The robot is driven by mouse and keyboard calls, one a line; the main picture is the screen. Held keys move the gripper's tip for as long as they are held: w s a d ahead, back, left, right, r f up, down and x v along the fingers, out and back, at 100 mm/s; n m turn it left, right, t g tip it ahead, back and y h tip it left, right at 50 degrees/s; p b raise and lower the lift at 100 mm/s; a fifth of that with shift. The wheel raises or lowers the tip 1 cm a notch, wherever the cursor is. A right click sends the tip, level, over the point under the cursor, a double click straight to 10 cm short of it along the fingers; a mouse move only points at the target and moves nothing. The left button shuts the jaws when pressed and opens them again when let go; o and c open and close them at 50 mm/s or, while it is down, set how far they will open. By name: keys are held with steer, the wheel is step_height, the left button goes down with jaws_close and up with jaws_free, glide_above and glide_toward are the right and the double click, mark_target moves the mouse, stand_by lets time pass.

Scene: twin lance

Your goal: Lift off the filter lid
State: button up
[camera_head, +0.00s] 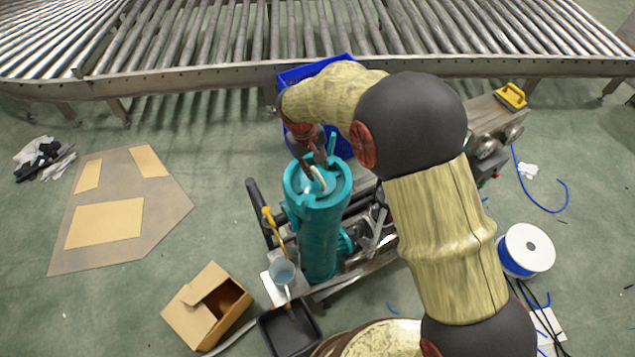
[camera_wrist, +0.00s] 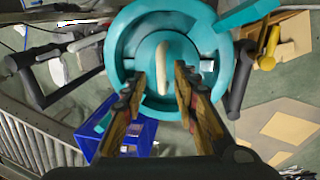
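The teal filter housing (camera_head: 319,240) stands upright on the cart, with its round teal lid (camera_head: 296,183) on top. The lid also shows in the wrist view (camera_wrist: 130,45). A cream curved handle (camera_head: 319,180) rises from the middle of the lid; it also shows in the wrist view (camera_wrist: 182,52). My gripper (camera_head: 312,163) is just above the lid, pointing down at the handle. In the wrist view my gripper (camera_wrist: 170,75) has its two fingers apart, close to the handle. I cannot tell whether either finger touches it.
A blue crate (camera_head: 298,75) stands behind the filter, before the roller conveyor (camera_head: 250,40). A clear jug (camera_head: 283,272) and black tray (camera_head: 291,330) are in front. A cardboard box (camera_head: 207,303) lies at front left. A cable spool (camera_head: 526,250) stands at right.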

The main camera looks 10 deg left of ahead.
mark_target(318, 174)
steer(key=f, duration=0.5)
steer(key=shift+w+d+f, duration=0.1)
steer(key=shift+w+d, duration=0.15)
steer(key=shift+w, duration=0.1)
steer(key=c, duration=0.3)
steer(key=c, duration=0.4)
jaws_close()
